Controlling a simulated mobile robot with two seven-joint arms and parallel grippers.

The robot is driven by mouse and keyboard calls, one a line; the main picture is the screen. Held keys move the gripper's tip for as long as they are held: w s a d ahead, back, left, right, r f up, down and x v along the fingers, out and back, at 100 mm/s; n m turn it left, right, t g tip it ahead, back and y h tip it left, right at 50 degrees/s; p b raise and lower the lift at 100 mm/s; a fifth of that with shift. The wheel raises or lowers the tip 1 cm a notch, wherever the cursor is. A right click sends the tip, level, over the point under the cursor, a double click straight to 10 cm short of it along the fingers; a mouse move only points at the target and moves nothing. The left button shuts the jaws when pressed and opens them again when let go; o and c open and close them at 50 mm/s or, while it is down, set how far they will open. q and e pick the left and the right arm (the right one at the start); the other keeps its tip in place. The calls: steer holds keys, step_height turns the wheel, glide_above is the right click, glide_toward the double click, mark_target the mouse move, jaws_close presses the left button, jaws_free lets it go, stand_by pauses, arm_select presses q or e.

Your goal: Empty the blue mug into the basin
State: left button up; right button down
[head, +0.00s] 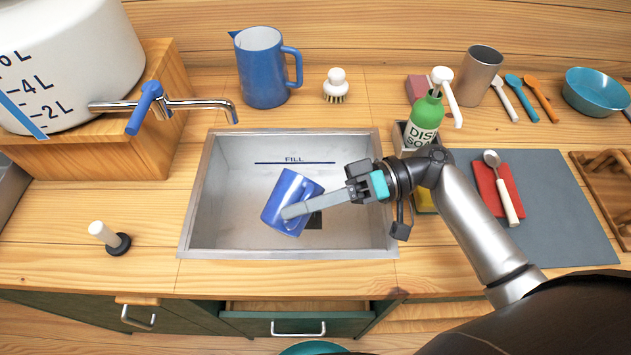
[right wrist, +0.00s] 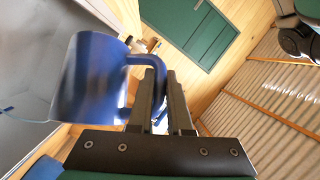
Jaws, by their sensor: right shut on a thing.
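The blue mug (head: 277,205) is held over the metal basin (head: 225,235), tilted, above the dark drain area. My right gripper (head: 290,212) reaches in from the right and is shut on the mug's handle. In the right wrist view the mug (right wrist: 88,80) is at the left, with its handle between the fingers (right wrist: 160,90). I cannot see inside the mug, nor tell whether anything is flowing out. The basin has a FILL line on its back wall. My left gripper is in neither view.
A blue pitcher (head: 262,75) and a white brush (head: 336,88) stand behind the basin. A faucet (head: 185,104) reaches in from the left. A green soap bottle (head: 427,118) stands close by my right arm. A black-based plunger (head: 118,244) stands left of the basin.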

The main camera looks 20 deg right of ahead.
mark_target(313, 185)
steer(key=shift+w+d+r+m+y, duration=0.3)
steer(key=shift+d+r+m+y, duration=0.1)
steer(key=shift+r+y, duration=0.15)
stand_by(0.4)
steer(key=shift+w+d+r+m+y+b, duration=0.25)
steer(key=shift+w+d+y+b, duration=0.1)
steer(key=shift+w+d, duration=0.1)
steer(key=shift+w+d+r+m+y+b, duration=0.2)
steer(key=shift+w+d+m+y+b, duration=0.1)
steer(key=shift+w+d, duration=0.1)
stand_by(0.5)
steer(key=shift+w+d+r+m+y+b, duration=0.3)
steer(key=shift+w+d+r+m+y, duration=0.2)
steer(key=shift+m+y, duration=0.2)
stand_by(0.7)
steer(key=shift+w+d+r+m+t+y, duration=0.3)
steer(key=shift+w+d+r+m+y, duration=0.1)
steer(key=shift+r, duration=0.15)
